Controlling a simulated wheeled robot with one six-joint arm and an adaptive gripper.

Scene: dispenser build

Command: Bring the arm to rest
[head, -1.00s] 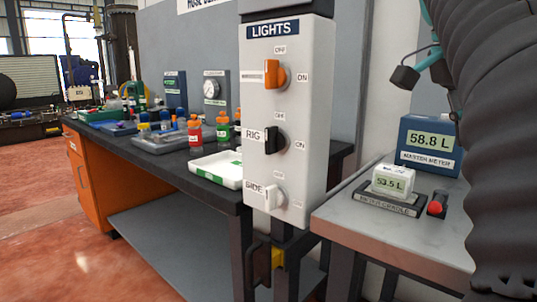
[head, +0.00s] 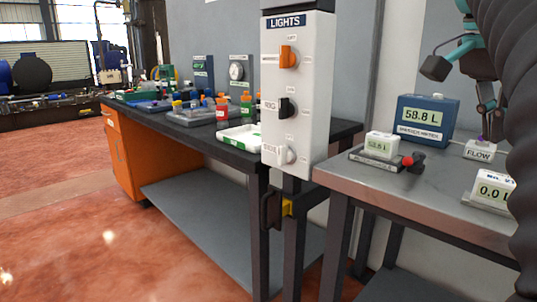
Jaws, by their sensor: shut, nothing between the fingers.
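My gripper (head: 488,128) shows small at the upper right of the head view, at the end of my teal and dark arm. It points down over the grey table, close above the FLOW block (head: 480,150) in the picture. Its fingers look shut and I see nothing held. Whether it touches the block I cannot tell. My dark ribbed sleeve hides part of the arm at the right edge.
The grey table (head: 345,180) bears a blue meter reading 58.8 L (head: 427,120), a small white meter in a cradle (head: 381,146), and a 0.0 L meter (head: 492,190). A LIGHTS switch panel (head: 310,110) stands left, before a dark bench (head: 225,152). Red floor is open at left.

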